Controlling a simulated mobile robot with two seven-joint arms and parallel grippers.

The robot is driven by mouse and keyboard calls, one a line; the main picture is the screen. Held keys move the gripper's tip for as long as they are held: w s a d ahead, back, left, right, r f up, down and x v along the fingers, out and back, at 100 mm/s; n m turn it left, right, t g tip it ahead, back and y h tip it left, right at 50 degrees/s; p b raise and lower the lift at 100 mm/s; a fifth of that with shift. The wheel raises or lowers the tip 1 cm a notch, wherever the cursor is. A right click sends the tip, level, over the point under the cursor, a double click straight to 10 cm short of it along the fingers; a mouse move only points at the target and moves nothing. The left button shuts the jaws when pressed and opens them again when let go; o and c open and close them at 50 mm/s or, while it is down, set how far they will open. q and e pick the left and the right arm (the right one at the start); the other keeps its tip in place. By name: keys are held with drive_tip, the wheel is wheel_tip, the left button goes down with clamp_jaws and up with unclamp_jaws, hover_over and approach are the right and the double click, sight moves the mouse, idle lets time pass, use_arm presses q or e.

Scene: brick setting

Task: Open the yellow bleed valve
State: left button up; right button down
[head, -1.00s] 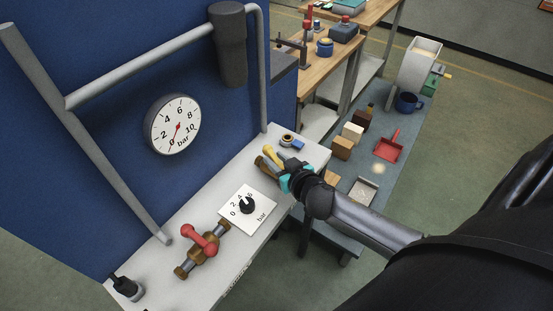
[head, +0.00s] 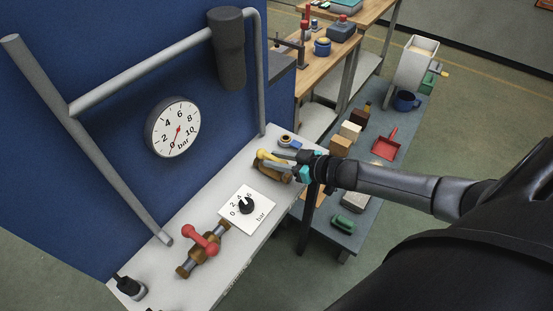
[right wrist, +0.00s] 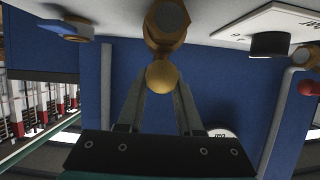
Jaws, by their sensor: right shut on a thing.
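The yellow bleed valve handle (head: 263,153) sits on a brass body (head: 270,172) at the far right end of the light bench. My right gripper (head: 272,157) comes in from the right and is shut on the yellow handle. In the right wrist view the handle's rounded yellow end (right wrist: 162,77) lies between the two fingers (right wrist: 162,92), with the brass body (right wrist: 167,28) beyond it. The rest of the handle is partly hidden by the fingers. The pressure gauge (head: 173,127) on the blue panel has its red needle near 0. My left gripper is not in view.
A red-handled valve (head: 205,242) and a white dial plate with black knob (head: 246,205) stand on the bench (head: 185,216) left of the gripper. Grey pipes (head: 137,70) run along the blue panel.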

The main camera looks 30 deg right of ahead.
drive_tip(key=c, duration=0.8)
unclamp_jaws()
drive_tip(key=p+v, duration=0.3)
drive_tip(key=v, duration=1.2)
drive_tip(key=shift+s+r, duration=0.1)
